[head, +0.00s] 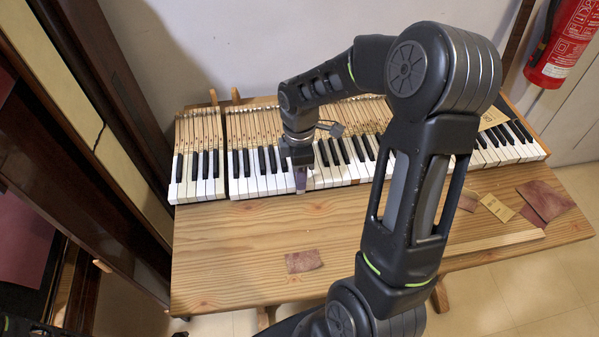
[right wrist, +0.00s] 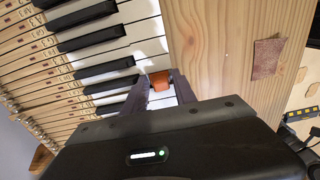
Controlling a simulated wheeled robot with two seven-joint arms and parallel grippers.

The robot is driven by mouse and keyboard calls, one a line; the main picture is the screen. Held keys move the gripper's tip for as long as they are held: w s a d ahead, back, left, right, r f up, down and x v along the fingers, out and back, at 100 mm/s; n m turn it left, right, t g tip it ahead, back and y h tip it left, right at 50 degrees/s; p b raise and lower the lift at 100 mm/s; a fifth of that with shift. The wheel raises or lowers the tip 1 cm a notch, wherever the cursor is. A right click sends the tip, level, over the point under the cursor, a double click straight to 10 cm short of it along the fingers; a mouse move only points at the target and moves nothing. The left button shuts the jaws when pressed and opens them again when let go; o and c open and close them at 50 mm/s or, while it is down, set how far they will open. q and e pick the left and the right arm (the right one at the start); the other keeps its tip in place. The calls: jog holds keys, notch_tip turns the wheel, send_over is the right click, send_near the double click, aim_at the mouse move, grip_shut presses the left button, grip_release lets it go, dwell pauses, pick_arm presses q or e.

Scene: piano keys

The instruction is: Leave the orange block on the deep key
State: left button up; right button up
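The orange block (right wrist: 160,82) shows in the right wrist view, at the front end of the white keys, close to the wooden ledge. My right gripper (right wrist: 161,77) points down over the keys, with one finger on each side of the block and apparently touching it. Whether the block rests on a key or hangs just above is unclear. In the head view my right gripper (head: 301,184) is at the front of the keyboard (head: 264,186), left of its middle, and hides the block. I cannot tell for certain which key is the deep one. My left gripper does not show.
The wooden tabletop (head: 235,255) in front of the keys is mostly clear. A reddish-brown patch (head: 304,261) lies on it, with more pieces (head: 545,200) at the right. A light wooden strip (head: 500,243) lies near the right front. A fire extinguisher (head: 563,42) hangs at the back right.

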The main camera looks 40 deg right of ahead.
jog(key=shift+r+p, duration=0.8)
jog(key=shift+r, duration=0.3)
jog(key=o, duration=0.6)
jog(key=shift+c, duration=0.2)
jog(key=shift+r+p, duration=1.95)
jog(key=shift+r, duration=0.55)
